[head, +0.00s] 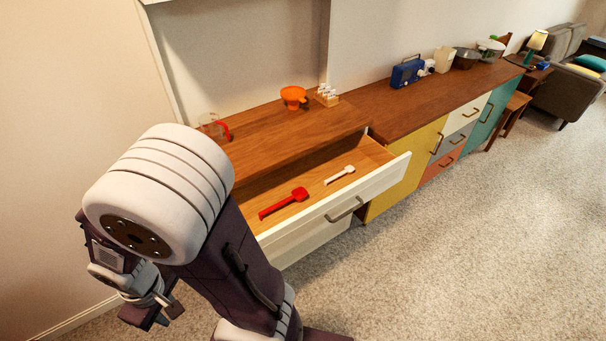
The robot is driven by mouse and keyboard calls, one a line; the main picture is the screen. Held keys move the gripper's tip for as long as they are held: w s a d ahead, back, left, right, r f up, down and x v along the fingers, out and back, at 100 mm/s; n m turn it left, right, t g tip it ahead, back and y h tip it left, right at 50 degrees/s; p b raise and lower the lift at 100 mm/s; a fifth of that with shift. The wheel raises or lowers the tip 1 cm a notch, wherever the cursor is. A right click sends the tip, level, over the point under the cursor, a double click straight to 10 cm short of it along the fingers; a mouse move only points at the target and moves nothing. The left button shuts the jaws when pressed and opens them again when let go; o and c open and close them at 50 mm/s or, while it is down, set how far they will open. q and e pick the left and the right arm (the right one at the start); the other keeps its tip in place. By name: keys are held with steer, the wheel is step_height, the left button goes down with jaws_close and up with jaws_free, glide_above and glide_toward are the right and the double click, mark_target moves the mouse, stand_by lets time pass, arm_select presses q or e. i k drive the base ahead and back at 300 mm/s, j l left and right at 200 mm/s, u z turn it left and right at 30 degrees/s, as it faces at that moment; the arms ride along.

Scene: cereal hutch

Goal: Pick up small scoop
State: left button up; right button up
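Two scoops lie in the open top drawer (376,193) of the white hutch. The smaller one is a white scoop (341,175), lying toward the right of the drawer. The larger one is a red scoop (285,203), nearer the front left. Both lie flat and apart from each other. My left gripper (152,311) hangs low at the left, well away from the drawer, partly behind my own arm; its finger gap is not clear. My arm hides the left end of the drawer. My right gripper is out of view.
On the hutch top (270,135) stand a clear measuring cup with a red handle (218,127), an orange funnel (293,96) and a rack of small white-topped jars (326,95). The drawer front sticks out over open carpet (450,250).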

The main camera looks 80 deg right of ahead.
mark_target(348, 169)
steer(key=z, duration=3.05)
steer(key=i+l+u, duration=0.15)
steer(key=i+u, duration=0.15)
steer(key=u, duration=0.15)
steer(key=i+l+u, duration=0.25)
steer(key=u, duration=0.25)
steer(key=i+l+u, duration=0.2)
steer(key=u, duration=0.25)
steer(key=i+l+u, duration=0.1)
steer(key=l+u, duration=0.35)
